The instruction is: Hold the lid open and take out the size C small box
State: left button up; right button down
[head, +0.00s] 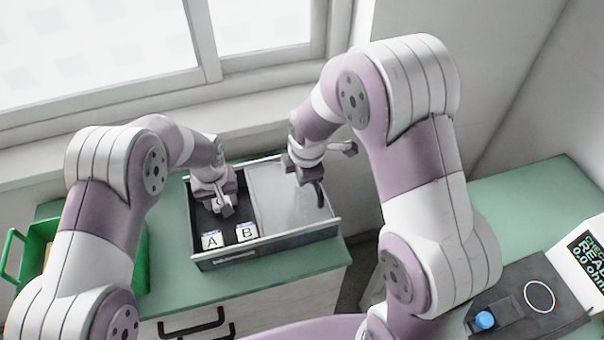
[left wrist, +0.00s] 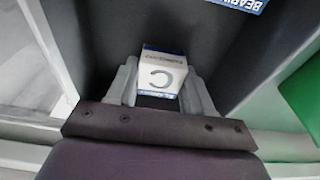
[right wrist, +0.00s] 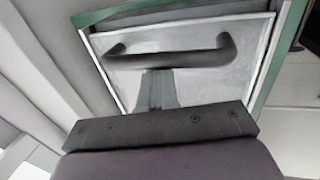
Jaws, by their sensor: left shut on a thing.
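The dark case (head: 240,256) stands on the green-topped cabinet. Its grey lid panel (head: 280,188) covers the right part, and the left part is open. My left gripper (head: 222,209) is inside the open part, shut on the small white box C (left wrist: 162,75), one finger on each side; the box is mostly hidden in the head view. My right gripper (head: 308,182) is at the lid's dark curved handle (head: 320,194). In the right wrist view its fingers (right wrist: 158,88) are close together, tips at the middle of the handle bar (right wrist: 165,60); no grip around the bar shows.
White boxes A (head: 212,241) and B (head: 246,232) stand in the case's front. A green bin (head: 40,235) is at left. A tester with a blue button (head: 485,319) and display (head: 588,254) is on the right table (head: 530,195). A window wall is behind.

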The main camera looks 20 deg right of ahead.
pick_arm(q)
jog(key=a+r, duration=0.4)
jog(key=r, duration=0.8)
jog(key=shift+a+r, duration=0.25)
jog(key=shift+a, duration=0.1)
pick_arm(e)
jog(key=a, duration=1.6)
jog(key=w+v, duration=0.2)
jog(key=v, duration=0.5)
jog(key=shift+s+r, duration=0.2)
jog(key=shift+r, duration=0.4)
pick_arm(q)
jog(key=shift+f, duration=0.1)
